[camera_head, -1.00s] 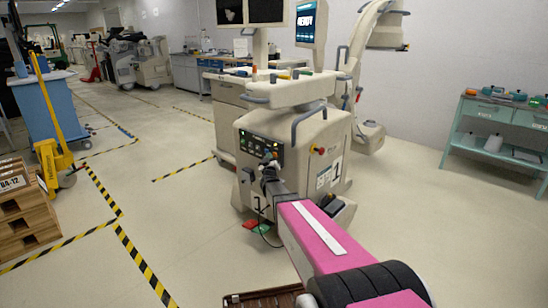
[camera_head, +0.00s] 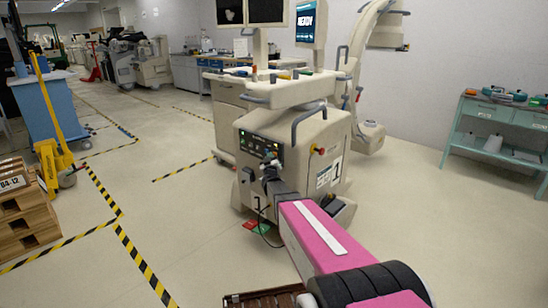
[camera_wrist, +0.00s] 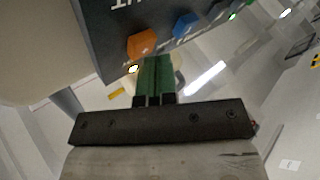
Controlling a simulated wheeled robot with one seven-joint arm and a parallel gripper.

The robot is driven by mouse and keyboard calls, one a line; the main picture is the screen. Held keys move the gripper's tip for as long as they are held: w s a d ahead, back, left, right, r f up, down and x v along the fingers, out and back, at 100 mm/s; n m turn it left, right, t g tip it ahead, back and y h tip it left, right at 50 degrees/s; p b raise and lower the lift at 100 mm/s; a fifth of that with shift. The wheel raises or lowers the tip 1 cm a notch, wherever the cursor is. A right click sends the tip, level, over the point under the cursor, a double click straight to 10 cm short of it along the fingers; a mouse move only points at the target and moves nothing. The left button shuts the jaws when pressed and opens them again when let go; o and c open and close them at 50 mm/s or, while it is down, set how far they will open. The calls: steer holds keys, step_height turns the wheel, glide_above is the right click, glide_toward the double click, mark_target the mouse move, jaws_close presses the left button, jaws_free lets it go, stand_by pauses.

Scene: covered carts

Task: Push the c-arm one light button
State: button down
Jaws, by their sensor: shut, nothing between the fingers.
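The c-arm one (camera_head: 300,130) is a cream machine marked with a black 1, standing in front of me. Its dark control panel (camera_head: 247,146) with small buttons faces me on its left front. In the wrist view the panel (camera_wrist: 110,40) fills the top and carries an orange button (camera_wrist: 141,42), a blue button (camera_wrist: 185,23) and a green button at the edge. Part of some upside-down white lettering shows above the orange one. My gripper (camera_wrist: 154,62) is shut and empty, its green fingertips just below the orange button; I cannot tell whether they touch. In the head view my gripper (camera_head: 269,158) is small at the panel.
A red and yellow knob (camera_head: 320,150) sits right of the panel. A teal shelf cart (camera_head: 498,135) stands at the right. A yellow pallet jack (camera_head: 52,160) and wooden crates (camera_head: 20,222) are at the left.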

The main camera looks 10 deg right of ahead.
steer(key=shift+w+d, duration=0.15)
stand_by(0.3)
steer(key=shift+s+a, duration=0.4)
steer(key=shift+a, duration=0.15)
steer(key=shift+s+a, duration=0.1)
steer(key=s+a, duration=0.1)
steer(key=a, duration=0.1)
steer(key=s+a, duration=0.2)
steer(key=shift+s+a, duration=0.2)
steer(key=shift+a, duration=0.1)
stand_by(0.4)
